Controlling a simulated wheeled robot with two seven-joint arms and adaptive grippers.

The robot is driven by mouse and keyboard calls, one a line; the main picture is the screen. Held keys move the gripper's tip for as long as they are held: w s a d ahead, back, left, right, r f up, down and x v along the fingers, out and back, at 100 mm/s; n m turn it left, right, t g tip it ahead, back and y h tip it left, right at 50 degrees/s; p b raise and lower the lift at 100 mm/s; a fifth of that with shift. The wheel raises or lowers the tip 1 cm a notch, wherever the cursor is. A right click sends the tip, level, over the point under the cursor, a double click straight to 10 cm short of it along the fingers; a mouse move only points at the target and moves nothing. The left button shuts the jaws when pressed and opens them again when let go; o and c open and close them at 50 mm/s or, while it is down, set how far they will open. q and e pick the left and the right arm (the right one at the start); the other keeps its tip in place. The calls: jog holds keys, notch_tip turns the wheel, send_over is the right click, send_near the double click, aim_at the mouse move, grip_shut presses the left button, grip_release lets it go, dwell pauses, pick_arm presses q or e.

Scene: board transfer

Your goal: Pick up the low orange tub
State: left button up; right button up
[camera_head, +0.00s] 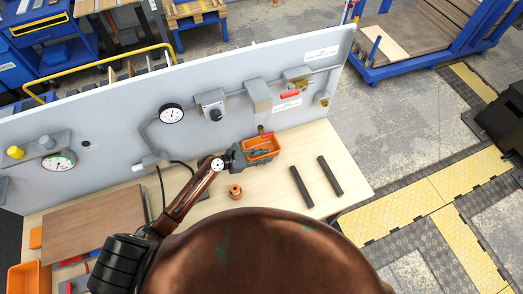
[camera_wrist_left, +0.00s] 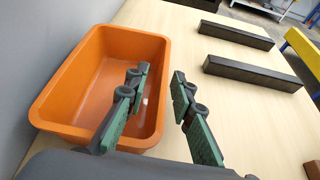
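The low orange tub (camera_head: 263,143) stands on the wooden table close to the grey upright panel. It fills the left of the left wrist view (camera_wrist_left: 62,90) and looks empty there. My left gripper (camera_head: 256,152) is at the tub, partly over it. In the left wrist view its fingers (camera_wrist_left: 159,76) are apart, with nothing between the pads but a stretch of the tub's right rim and table. One finger shows over the tub's inside, the other beyond that rim; contact cannot be told. My right gripper is not in view.
Two dark bars (camera_head: 301,187) (camera_head: 330,176) lie to the right of the tub. A small orange-and-black round item (camera_head: 235,191) stands in front. The panel (camera_head: 110,107) with gauges rises behind. A brown board (camera_head: 95,222) and another orange container (camera_head: 25,278) are at left.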

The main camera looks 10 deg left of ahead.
pick_arm(q)
grip_shut()
dwell(0.3)
dwell(0.3)
